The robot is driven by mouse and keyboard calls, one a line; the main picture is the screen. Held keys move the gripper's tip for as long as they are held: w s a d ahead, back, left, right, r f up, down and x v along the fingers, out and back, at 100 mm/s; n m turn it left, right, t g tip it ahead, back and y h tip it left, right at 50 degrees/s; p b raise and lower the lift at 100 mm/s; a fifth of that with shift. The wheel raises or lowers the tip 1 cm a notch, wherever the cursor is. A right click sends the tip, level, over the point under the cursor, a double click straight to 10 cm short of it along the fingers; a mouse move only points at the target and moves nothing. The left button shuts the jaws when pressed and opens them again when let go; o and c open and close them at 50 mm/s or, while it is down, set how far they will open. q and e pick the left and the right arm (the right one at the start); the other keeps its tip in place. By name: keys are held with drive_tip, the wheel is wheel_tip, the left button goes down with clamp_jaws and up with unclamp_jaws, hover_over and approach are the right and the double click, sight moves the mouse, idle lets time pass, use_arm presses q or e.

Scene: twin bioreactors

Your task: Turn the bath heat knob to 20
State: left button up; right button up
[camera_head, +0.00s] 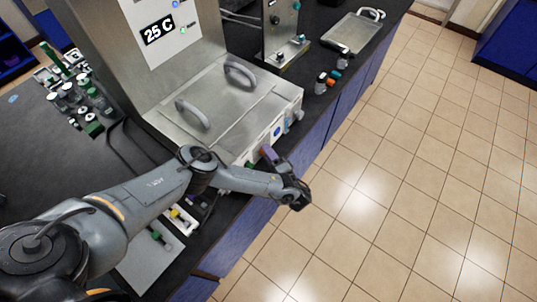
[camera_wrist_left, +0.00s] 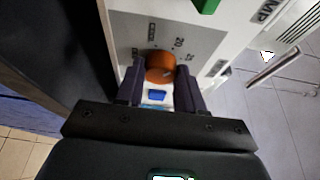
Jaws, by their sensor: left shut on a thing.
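The bath unit (camera_head: 225,115) is a steel box with two grey lid handles, and its display (camera_head: 158,30) reads 25 C. An orange knob (camera_wrist_left: 160,66) sits on a grey dial plate (camera_wrist_left: 190,42) on its front panel, with small markings around it that I cannot read. My left gripper (camera_head: 267,154) is at the front panel. In the left wrist view its two dark purple fingers (camera_wrist_left: 160,78) are closed on the sides of the orange knob. The knob is hidden in the head view. My right gripper is not in view.
A green part (camera_wrist_left: 207,5) and a metal spout or handle (camera_wrist_left: 272,66) are near the knob. Bottles with green tops (camera_head: 90,100) stand on the dark bench at left. A metal tray (camera_head: 352,32) lies at the far end. The tiled floor at right is clear.

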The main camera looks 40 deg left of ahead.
use_arm(q)
drive_tip(key=shift+n+y, duration=0.3)
drive_tip(key=shift+n, duration=0.7)
drive_tip(key=o, duration=1)
drive_tip(key=shift+o, duration=0.2)
drive_tip(key=shift+p, duration=0.3)
drive_tip(key=p+v, duration=0.3)
drive_tip(key=v, duration=0.7)
drive_tip(key=shift+s+d+f+p, duration=0.15)
drive_tip(key=shift+d+p, duration=0.15)
drive_tip(key=shift+d, duration=0.1)
